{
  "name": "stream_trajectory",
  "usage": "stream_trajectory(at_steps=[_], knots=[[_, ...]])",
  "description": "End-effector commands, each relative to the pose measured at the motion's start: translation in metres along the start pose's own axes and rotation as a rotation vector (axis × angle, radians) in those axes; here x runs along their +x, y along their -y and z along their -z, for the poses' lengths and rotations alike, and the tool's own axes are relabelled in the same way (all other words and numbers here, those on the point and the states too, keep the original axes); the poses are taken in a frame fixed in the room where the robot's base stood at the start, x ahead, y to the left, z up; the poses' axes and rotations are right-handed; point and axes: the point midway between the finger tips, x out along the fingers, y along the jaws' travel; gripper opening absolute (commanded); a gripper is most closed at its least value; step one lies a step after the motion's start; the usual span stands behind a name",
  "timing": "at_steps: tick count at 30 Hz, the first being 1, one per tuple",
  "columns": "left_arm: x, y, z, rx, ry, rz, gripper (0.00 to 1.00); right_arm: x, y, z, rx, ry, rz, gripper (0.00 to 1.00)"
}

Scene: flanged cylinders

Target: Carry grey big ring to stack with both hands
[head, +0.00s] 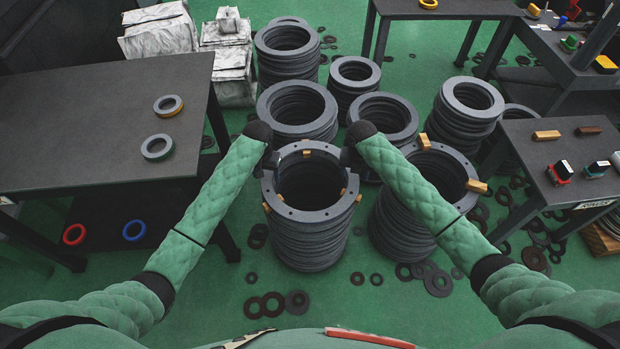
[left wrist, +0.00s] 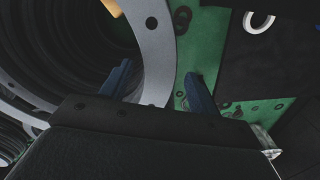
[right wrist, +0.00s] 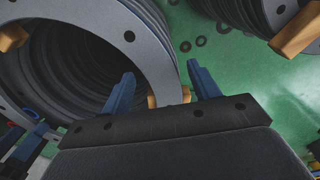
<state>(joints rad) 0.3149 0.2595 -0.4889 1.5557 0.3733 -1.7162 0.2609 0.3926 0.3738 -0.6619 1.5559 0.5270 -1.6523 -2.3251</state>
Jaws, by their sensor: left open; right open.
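The grey big ring (head: 303,215) lies flat on top of the centre front stack of grey rings (head: 310,250), with small wooden blocks (head: 354,199) around its rim. My left gripper (head: 267,162) is at the ring's far left rim, open. In the left wrist view the grey rim (left wrist: 155,60) passes between its blue fingers. My right gripper (head: 350,160) is at the far right rim, also open. In the right wrist view the rim (right wrist: 160,55) shows between its fingers. Whether the fingers touch the ring cannot be told; the fingertips are mostly hidden in the head view.
Another stack (head: 395,225) with wooden blocks on its top ring stands close on the right. More grey stacks (head: 298,105) stand behind. A dark table (head: 80,110) is at left and a small table (head: 560,190) at right. Loose rings (head: 272,304) lie on the green floor.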

Motion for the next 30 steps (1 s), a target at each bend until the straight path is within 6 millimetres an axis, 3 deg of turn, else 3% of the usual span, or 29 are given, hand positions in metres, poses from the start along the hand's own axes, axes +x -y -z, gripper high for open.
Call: stream_trajectory(at_steps=[10,19,30], knots=[[0.0024,0.0000,0.0000,0.000,0.000,0.000,0.59,0.0024,-0.0001,0.0000,0.000,0.000,0.000,0.59],[0.0022,0.0001,0.0000,0.000,0.000,0.000,0.00,0.0022,0.0001,-0.0001,0.000,0.000,0.000,0.00],[-0.0010,0.0002,0.0014,0.000,-0.003,0.000,0.00,-0.0008,-0.0002,-0.0015,0.001,0.003,-0.001,0.00]])
